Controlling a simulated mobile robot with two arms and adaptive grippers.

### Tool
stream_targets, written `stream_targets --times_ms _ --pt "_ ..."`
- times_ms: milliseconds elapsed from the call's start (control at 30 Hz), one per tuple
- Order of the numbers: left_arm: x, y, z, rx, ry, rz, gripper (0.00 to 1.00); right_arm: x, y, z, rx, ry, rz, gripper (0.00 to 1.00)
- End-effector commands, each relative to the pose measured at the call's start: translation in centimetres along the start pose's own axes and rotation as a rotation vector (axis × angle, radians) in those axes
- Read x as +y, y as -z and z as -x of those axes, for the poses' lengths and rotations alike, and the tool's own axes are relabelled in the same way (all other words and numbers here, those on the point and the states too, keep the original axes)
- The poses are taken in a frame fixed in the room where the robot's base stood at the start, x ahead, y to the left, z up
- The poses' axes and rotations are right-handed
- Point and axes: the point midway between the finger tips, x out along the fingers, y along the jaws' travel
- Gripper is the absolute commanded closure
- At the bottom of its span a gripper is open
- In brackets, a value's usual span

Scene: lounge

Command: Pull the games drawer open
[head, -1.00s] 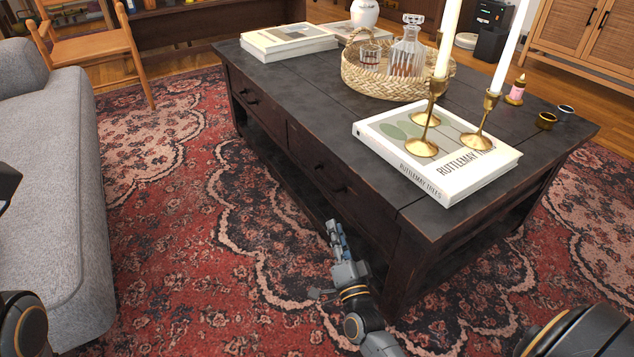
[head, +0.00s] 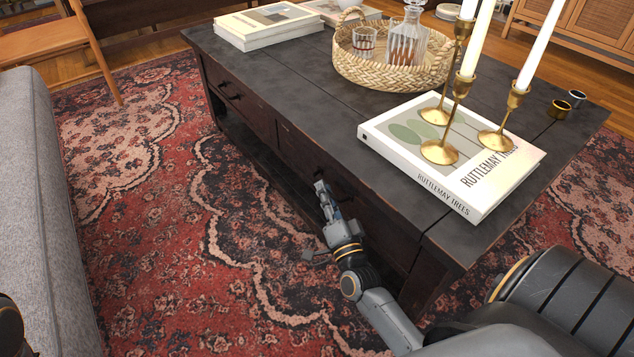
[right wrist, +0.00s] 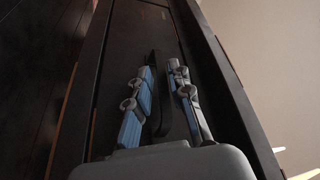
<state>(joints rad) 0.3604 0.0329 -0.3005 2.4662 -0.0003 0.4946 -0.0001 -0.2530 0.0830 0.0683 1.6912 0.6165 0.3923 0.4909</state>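The dark wooden coffee table has two closed drawers along its long side, a near drawer (head: 298,152) and a far drawer (head: 238,97). No label shows which is the games drawer. My right gripper (head: 321,188) is at the near drawer's front, by its handle. In the right wrist view, the gripper's blue-padded fingers (right wrist: 160,92) are apart, one on each side of a dark handle (right wrist: 156,70), with gaps visible. The drawer front (right wrist: 128,45) lies behind the handle. My left gripper is out of view.
On the tabletop (head: 300,95) are a white book (head: 460,185) bearing brass candlesticks (head: 440,150), a woven tray (head: 380,78) with a decanter, and stacked books (head: 268,28). A grey sofa (head: 30,200) stands at left. Open rug (head: 170,230) lies between.

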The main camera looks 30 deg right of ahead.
Motion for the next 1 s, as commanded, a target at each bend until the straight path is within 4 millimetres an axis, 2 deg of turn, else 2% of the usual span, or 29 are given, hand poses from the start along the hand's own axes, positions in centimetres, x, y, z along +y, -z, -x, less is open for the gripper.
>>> stream_targets --times_ms 300,333,400,433,1000 --pt "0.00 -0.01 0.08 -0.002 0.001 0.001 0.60 0.02 0.12 0.02 0.000 -0.001 0.001 0.80" --pt "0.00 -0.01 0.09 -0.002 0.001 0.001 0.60 0.02 0.13 0.02 0.000 -0.001 0.001 0.82" --pt "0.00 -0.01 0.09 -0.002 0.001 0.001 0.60 0.01 0.12 0.02 0.000 -0.001 0.001 0.96" --pt "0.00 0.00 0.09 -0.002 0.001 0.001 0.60 0.01 0.12 0.01 0.000 -0.001 0.001 1.00" --pt "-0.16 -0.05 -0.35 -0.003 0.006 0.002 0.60 -0.63 -0.54 0.27 -0.002 -0.002 -0.001 1.00"
